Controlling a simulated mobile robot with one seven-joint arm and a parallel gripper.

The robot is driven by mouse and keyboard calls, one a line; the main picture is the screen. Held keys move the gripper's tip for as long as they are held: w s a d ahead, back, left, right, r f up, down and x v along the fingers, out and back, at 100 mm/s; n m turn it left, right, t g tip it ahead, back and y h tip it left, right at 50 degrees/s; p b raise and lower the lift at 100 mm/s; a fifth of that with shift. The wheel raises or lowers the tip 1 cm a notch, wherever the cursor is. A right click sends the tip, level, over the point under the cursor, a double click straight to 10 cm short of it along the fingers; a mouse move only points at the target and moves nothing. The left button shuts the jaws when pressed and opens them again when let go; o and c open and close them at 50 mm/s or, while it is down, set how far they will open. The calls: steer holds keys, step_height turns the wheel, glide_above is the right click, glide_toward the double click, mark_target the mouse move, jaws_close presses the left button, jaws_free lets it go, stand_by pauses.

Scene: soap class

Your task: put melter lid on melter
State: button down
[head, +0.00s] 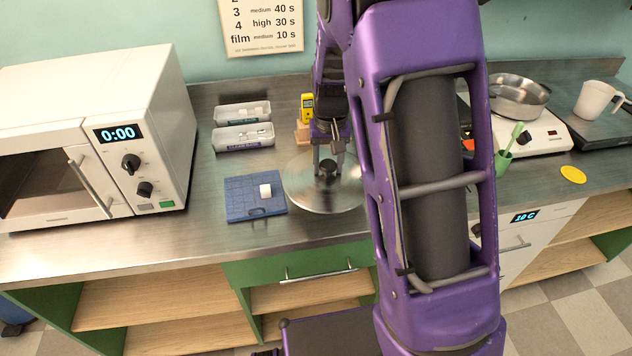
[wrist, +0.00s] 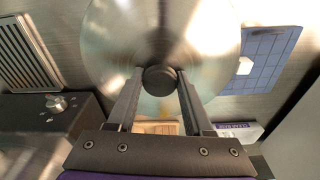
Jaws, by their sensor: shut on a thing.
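The melter lid (head: 312,197) is a round shiny metal disc with a black knob (head: 327,167), over the middle of the counter in the head view. My gripper (head: 328,160) is shut on that knob from above. The wrist view shows the lid (wrist: 165,35) with the knob (wrist: 159,80) between both fingertips (wrist: 160,79). I cannot tell whether the lid touches the counter.
A blue cutting mat (head: 250,207) with a white block (head: 265,191) lies left of the lid. Two labelled trays (head: 243,137) are behind it. A microwave (head: 95,135) stands at the left.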

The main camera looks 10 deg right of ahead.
mark_target(328, 176)
steer(key=shift+f, duration=2.8)
steer(key=shift+c, duration=1.5)
jaws_free()
steer(key=shift+f+b, duration=0.1)
steer(key=shift+b, duration=0.2)
